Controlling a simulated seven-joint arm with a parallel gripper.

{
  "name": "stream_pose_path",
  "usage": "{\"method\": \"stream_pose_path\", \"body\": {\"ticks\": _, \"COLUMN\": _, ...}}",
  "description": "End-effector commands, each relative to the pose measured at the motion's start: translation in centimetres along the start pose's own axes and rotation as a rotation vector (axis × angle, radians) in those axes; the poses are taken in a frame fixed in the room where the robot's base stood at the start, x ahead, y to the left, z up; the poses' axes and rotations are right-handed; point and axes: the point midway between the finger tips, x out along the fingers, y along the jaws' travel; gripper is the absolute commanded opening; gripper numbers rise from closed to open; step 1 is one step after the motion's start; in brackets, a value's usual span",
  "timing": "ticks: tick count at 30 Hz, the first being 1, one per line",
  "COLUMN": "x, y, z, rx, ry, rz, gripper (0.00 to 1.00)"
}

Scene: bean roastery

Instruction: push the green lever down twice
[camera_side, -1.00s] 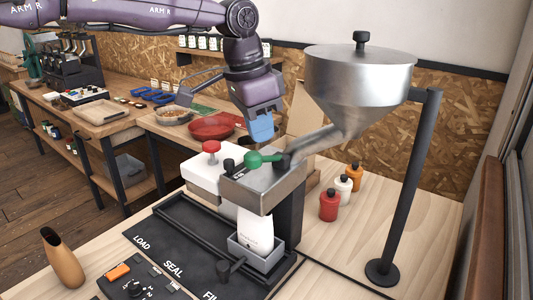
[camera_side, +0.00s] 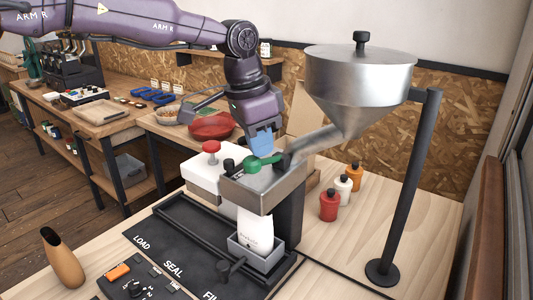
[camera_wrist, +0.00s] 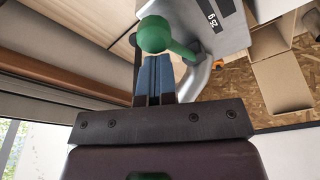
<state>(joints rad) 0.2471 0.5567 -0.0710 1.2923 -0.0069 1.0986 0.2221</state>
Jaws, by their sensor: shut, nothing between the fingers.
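The green lever (camera_side: 262,162) sits on top of the metal filling head (camera_side: 268,190), its arm roughly level, with a round knob at its left end. My gripper (camera_side: 264,150) is shut and empty, with its blue fingers right above or at the lever; I cannot tell in the side view whether they touch. In the wrist view the green lever (camera_wrist: 168,38) shows just past the tips of my shut gripper (camera_wrist: 155,62), with its knob in line with them. A white bag (camera_side: 255,231) stands under the filling head in a grey holder.
A steel hopper (camera_side: 355,85) on a black post (camera_side: 408,190) stands right of the lever, its chute reaching the filling head. A red-knobbed white unit (camera_side: 207,171) stands to the left. Several bottles (camera_side: 328,205) stand at the right. A red bowl (camera_side: 213,127) lies behind.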

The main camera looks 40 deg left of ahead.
Motion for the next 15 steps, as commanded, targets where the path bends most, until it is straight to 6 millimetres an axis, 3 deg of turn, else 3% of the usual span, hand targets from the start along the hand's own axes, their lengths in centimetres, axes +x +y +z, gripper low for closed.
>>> {"method": "stream_pose_path", "body": {"ticks": 15, "x": 1.7, "y": -0.1, "z": 0.3, "rx": 0.000, "ry": 0.000, "rz": -0.001, "gripper": 0.00}}
